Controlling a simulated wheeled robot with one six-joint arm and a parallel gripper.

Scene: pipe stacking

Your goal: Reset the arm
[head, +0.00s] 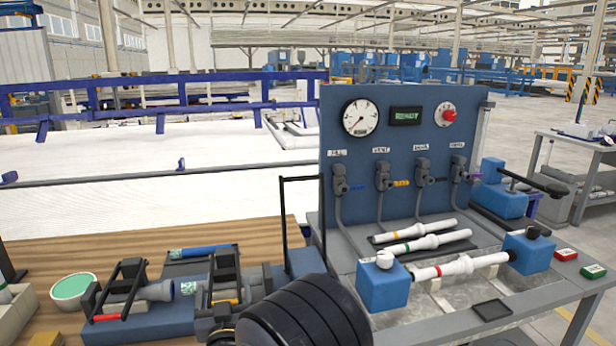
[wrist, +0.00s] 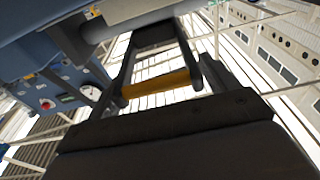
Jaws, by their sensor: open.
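My gripper (wrist: 158,60) shows in the wrist view as a dark body along the bottom with two dark fingers reaching up. It is open. An orange-yellow bar (wrist: 158,86) crosses the view between the fingers; I cannot tell whether they touch it. In the head view my black ribbed arm is at the bottom centre, low over the front of the workspace, and my fingers cannot be made out there. The clamp fixture (head: 150,312) with a red handle and grey pipe piece stands left of the arm. A second clamp (head: 228,280) with a yellow handle is close beside the arm.
The blue test panel (head: 405,120) reads READY. White pipes (head: 425,240) lie in front of it, and another pipe (head: 460,267) sits between two blue blocks. A thin black hoop (head: 302,179) stands behind my arm. A green-topped bowl (head: 73,287) is at left.

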